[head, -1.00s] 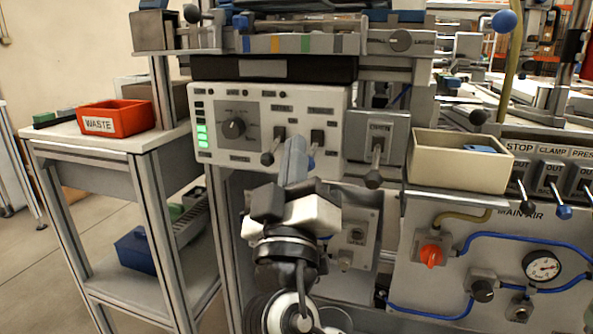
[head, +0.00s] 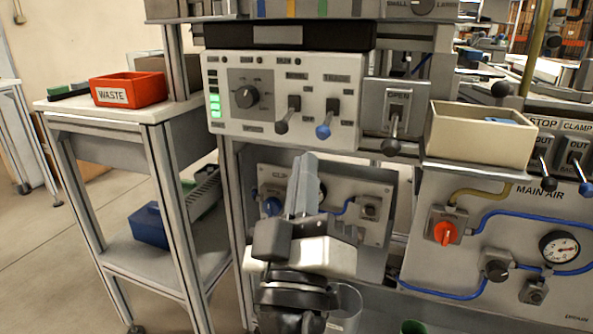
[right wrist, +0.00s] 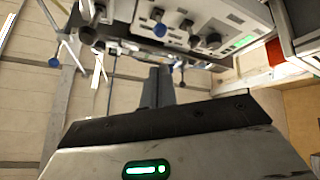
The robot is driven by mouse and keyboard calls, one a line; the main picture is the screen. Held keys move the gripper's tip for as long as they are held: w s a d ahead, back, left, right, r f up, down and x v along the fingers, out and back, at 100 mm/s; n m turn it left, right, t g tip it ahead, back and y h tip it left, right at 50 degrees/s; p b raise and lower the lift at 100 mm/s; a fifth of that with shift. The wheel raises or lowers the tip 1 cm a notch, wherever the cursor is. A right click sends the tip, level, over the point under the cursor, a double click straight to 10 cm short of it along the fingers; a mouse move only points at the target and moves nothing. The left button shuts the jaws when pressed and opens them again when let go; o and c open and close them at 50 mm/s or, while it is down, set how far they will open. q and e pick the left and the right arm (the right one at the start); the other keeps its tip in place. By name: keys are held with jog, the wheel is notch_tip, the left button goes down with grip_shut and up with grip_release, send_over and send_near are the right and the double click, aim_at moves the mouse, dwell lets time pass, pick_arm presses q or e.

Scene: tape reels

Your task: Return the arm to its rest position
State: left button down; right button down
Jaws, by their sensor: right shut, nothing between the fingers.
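My right gripper (head: 303,178) is in the lower middle of the head view, pointing up, with its fingers together and nothing between them. It appears just below the front of the control panel (head: 222,127), in front of the lower panel. In the right wrist view its closed fingers (right wrist: 157,88) point up toward the panel's underside (right wrist: 225,60). The control panel carries a black knob (head: 246,96), a dark-tipped lever (head: 282,127) and a blue-tipped lever (head: 323,131). My left gripper is not in view.
A red waste bin (head: 128,90) stands on the side table (head: 72,106) at left. A beige bin (head: 478,147) sits at right above the main air panel (head: 408,240), which has a red-orange knob (head: 445,233) and a gauge (head: 559,248). An open lever (head: 391,146) hangs beside the control panel.

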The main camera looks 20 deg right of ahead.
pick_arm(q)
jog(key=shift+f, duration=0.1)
